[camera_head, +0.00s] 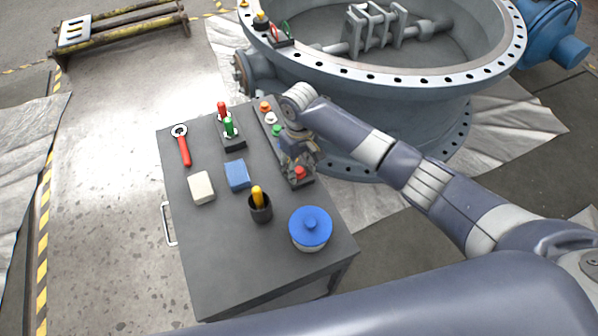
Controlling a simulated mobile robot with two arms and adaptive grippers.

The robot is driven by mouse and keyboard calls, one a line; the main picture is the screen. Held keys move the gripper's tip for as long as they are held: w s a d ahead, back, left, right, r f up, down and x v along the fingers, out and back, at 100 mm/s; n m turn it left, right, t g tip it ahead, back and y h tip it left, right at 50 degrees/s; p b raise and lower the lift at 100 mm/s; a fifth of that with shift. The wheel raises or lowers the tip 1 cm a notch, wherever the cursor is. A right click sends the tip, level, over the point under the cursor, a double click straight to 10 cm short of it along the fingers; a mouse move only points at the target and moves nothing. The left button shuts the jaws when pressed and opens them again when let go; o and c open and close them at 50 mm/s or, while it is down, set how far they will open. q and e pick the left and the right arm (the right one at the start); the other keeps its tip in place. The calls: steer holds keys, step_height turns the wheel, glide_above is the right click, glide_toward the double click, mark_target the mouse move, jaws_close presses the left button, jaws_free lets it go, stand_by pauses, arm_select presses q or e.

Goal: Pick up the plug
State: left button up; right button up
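A dark strip (265,119) on the grey table holds small coloured pieces: an orange one (265,106), a white one (271,118), a green one (277,130) and a red one (299,173). I cannot tell which of these, if any, is the plug. My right gripper (295,168) points down over the near half of the strip, close to the red piece, and hides part of the strip. Its fingers are too small and overlapped to show whether they are open or hold anything. My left gripper is not in view.
The grey table (215,270) also carries a red-handled wrench (184,150), a block with red and green handles (229,128), a white block (201,187), a blue block (237,174), a black cup (260,209) and a blue-lidded pot (310,228). A large flanged valve (400,110) stands behind.

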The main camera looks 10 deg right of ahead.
steer(key=c, duration=0.7)
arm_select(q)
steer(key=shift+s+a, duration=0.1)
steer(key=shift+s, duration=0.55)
arm_select(e)
steer(key=shift+r, duration=0.15)
